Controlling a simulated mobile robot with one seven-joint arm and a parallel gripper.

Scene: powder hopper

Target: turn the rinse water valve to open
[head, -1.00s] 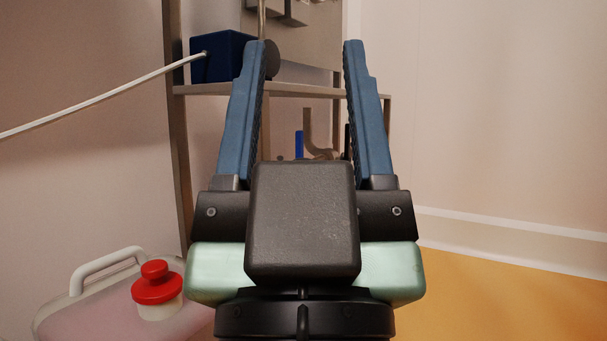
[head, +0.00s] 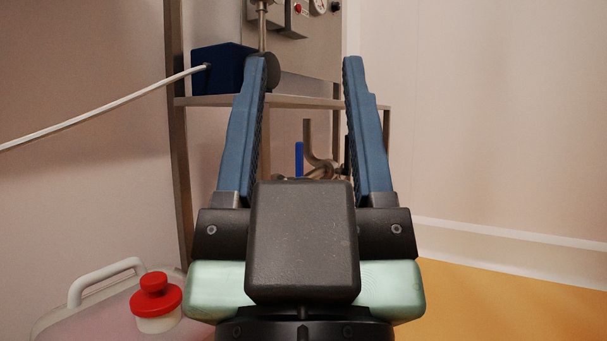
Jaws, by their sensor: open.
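A blue upright lever (head: 299,158), which looks like the rinse water valve handle, stands among metal pipes under the shelf. It shows in the gap between my gripper's fingers. The valve body below it is mostly hidden behind my gripper's dark housing. My gripper (head: 309,75) is open and empty, its two blue fingers pointing away from me. The lever is beyond the gripper, and no contact with it shows.
A metal frame with a shelf (head: 305,101) carries a dark blue box (head: 222,69) with a white cable. A panel (head: 325,45) with a red button and a gauge is behind. A jug (head: 95,320) with a red cap stands lower left. Orange floor at right is clear.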

